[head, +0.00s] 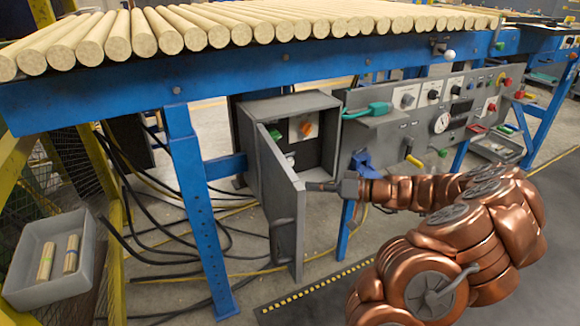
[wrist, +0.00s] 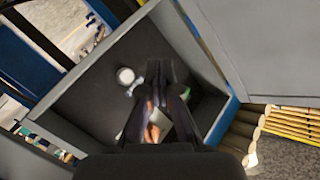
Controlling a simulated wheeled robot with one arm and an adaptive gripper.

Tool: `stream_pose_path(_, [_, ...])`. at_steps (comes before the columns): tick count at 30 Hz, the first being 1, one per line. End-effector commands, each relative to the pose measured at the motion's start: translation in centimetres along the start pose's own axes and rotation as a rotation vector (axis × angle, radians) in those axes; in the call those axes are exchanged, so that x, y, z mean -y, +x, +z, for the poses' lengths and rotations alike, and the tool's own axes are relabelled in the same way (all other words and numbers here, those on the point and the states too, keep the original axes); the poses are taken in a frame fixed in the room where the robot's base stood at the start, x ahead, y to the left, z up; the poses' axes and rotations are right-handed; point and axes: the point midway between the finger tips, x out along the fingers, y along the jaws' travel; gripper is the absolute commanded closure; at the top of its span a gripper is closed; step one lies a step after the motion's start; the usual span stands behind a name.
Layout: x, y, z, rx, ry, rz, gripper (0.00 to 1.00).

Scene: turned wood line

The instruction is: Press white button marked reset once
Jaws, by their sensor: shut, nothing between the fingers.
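A grey cabinet (head: 287,106) hangs under the roller table with its door (head: 279,190) swung open. Inside, the wrist view shows a round white button or knob (wrist: 125,76) on the dark back; no marking on it is readable. In the head view a small pale thing (head: 290,156) shows inside, partly hidden by the door. An orange switch (head: 305,127) is also inside; the fingers partly cover it in the wrist view (wrist: 153,132). My gripper (head: 312,186) is by the door's free edge, shut and empty. In the wrist view its fingertips (wrist: 160,68) point into the cabinet, right of the white button.
The open door stands close to my gripper. A panel (head: 425,118) right of the cabinet carries knobs, a gauge and a green handle (head: 379,109). A white ball knob (head: 449,54) is on the blue beam.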

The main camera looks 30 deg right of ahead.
Motion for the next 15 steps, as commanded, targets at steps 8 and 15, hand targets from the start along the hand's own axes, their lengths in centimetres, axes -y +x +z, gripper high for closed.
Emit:
stream_pose_path(8, [-0.2,0.5,-0.3,0.004,0.002,-0.002,1.0])
stream_pose_path(15, [-1.5,2.3,-1.6,0.006,0.0,-0.001,1.0])
